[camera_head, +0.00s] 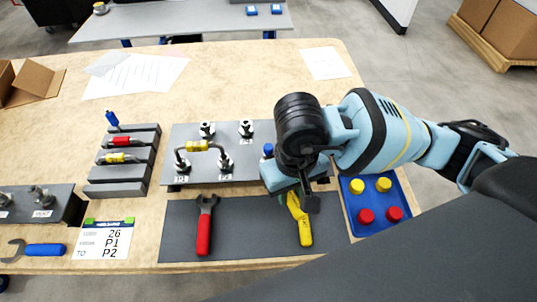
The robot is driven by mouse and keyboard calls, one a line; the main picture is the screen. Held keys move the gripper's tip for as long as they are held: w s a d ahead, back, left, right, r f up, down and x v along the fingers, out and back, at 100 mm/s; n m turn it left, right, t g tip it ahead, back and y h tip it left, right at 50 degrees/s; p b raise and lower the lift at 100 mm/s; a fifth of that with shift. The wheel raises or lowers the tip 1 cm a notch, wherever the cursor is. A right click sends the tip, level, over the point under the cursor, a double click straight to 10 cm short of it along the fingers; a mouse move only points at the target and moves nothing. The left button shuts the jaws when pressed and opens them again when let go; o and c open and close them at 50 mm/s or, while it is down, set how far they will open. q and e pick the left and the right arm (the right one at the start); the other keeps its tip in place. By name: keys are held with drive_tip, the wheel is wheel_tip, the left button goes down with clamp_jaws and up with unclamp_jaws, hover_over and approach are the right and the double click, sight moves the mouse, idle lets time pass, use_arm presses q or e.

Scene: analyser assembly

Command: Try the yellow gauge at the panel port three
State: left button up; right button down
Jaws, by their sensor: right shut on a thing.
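The grey panel (190,143) stands behind the mat. Its front fittings (182,163) carry labels like P1 and P2, with a yellow link across them. Two more fittings (246,129) stand at the back; their labels are too small to read surely. A blue-topped part (268,151) is beside my gripper, which hides the panel's right side.
A red-handled wrench (204,230) lies on the mat. A blue tray (377,222) with yellow and red caps is at the right. A grey rack (120,174) holds coloured parts at the left. A card (103,242) and a blue wrench (45,249) lie at the front left.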

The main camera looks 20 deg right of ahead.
use_arm(q)
drive_tip(key=shift+w, duration=0.1)
use_arm(e)
drive_tip(key=shift+s, duration=0.45)
